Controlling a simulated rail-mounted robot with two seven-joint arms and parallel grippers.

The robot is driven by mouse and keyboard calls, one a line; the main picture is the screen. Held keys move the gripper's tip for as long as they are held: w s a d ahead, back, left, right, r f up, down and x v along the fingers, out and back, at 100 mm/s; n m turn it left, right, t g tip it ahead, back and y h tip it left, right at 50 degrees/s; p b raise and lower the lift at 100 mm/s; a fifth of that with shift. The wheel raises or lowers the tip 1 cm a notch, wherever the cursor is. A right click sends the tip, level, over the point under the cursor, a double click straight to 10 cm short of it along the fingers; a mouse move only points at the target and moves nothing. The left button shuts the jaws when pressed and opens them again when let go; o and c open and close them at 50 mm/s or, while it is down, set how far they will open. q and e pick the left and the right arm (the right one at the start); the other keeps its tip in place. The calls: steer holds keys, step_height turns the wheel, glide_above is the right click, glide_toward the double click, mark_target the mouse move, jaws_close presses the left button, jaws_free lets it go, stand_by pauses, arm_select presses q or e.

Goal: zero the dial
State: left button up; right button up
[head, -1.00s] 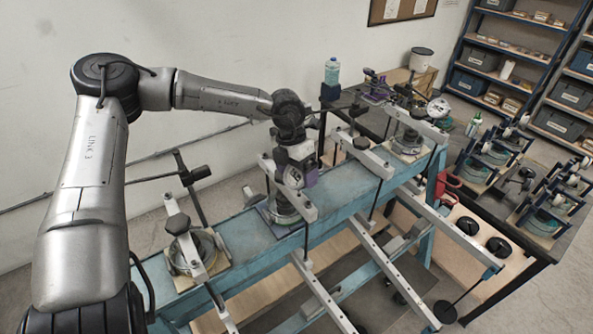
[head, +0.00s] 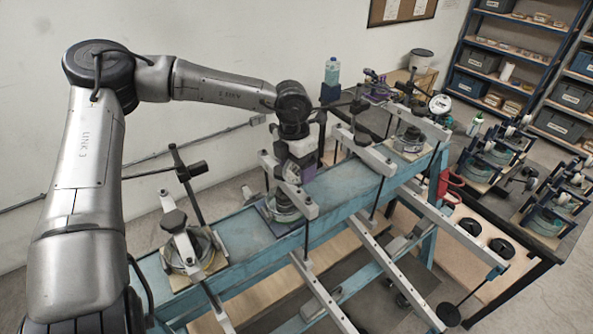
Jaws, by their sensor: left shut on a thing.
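Three lever stations stand along the blue bench (head: 250,236). My left gripper (head: 292,176) is over the middle station, pointing down, and is shut. It is at a small round thing that looks like the dial, above the round pot (head: 284,207); the fingers and wrist hide most of it. Its face and needle cannot be read. A second dial (head: 440,104), round and white-faced, stands clear at the right station. My right gripper is not in view.
The left station has a dark knob (head: 173,220) and a post with a dark clamp (head: 192,171). Long pale lever beams (head: 325,290) reach toward the front. A dark side table with several small frames (head: 492,152) stands right. Shelves (head: 510,50) are behind.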

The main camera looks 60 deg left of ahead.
mark_target(293, 164)
arm_select(q)
steer(key=o, duration=0.9)
steer(key=shift+o, duration=0.2)
steer(key=shift+r, duration=0.25)
step_height(293, 164, up, 13)
steer(key=a+b, duration=0.1)
steer(key=b, duration=0.1)
steer(key=shift+s+r+b, duration=0.15)
steer(key=shift+s+b, duration=0.05)
steer(key=shift+b, duration=0.15)
steer(key=shift+a, duration=0.1)
